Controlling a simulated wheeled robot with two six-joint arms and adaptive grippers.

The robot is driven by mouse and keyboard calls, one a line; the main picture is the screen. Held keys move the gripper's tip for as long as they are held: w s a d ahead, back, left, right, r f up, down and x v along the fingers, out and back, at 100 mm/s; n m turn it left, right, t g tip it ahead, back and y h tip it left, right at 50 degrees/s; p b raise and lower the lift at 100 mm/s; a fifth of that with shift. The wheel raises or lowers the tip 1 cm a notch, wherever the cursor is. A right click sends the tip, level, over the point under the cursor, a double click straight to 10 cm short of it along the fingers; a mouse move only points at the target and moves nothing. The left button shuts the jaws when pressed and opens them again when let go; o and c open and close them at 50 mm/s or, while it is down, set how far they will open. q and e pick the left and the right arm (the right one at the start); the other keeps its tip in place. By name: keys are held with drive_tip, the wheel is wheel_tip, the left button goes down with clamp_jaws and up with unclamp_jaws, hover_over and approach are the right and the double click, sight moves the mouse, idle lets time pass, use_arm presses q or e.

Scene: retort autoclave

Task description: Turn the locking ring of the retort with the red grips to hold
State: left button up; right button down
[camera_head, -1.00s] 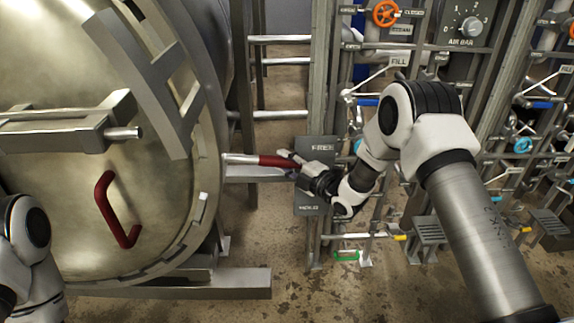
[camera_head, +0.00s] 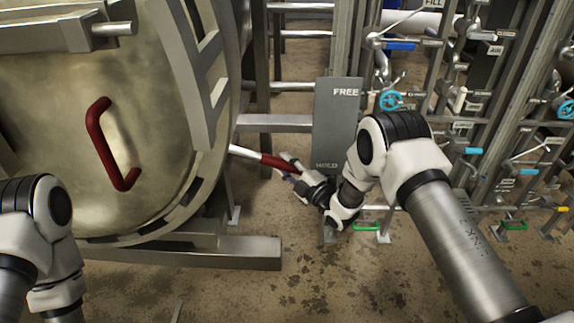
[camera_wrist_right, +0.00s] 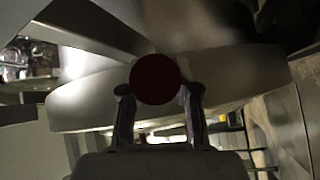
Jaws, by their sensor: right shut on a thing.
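The big round retort door (camera_head: 60,150) fills the left of the head view, with the toothed locking ring (camera_head: 185,190) around its edge. A bar with a red grip (camera_head: 277,161) sticks out to the right from the ring and slopes down slightly. My right gripper (camera_head: 291,168) is shut on this red grip near its outer end. In the right wrist view the round red end of the grip (camera_wrist_right: 155,79) sits between the two fingers (camera_wrist_right: 158,100). The grip is level with the word HOLD on the grey FREE/HOLD plate (camera_head: 337,120). My left gripper is out of view.
A red handle (camera_head: 108,145) is fixed on the door. Pipe racks with blue valve wheels (camera_head: 391,101) stand to the right, behind my right arm. A low metal beam (camera_head: 200,253) lies below the retort. The floor (camera_head: 290,290) in front is clear.

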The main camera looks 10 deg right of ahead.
drive_tip(key=c, duration=0.8)
unclamp_jaws()
drive_tip(key=shift+s+a+f+g, duration=0.15)
drive_tip(key=shift+f, duration=0.3)
drive_tip(key=shift+s+a+f+g, duration=0.1)
drive_tip(key=shift+a+f+g, duration=0.05)
drive_tip(key=shift+f, duration=0.3)
drive_tip(key=shift+c, duration=0.2)
drive_tip(key=shift+w+a+f, duration=0.1)
drive_tip(key=shift+w, duration=0.05)
drive_tip(key=shift+d+r, duration=0.2)
drive_tip(key=v, duration=1.1)
drive_tip(key=shift+s+d, duration=0.1)
drive_tip(key=shift+s, duration=0.3)
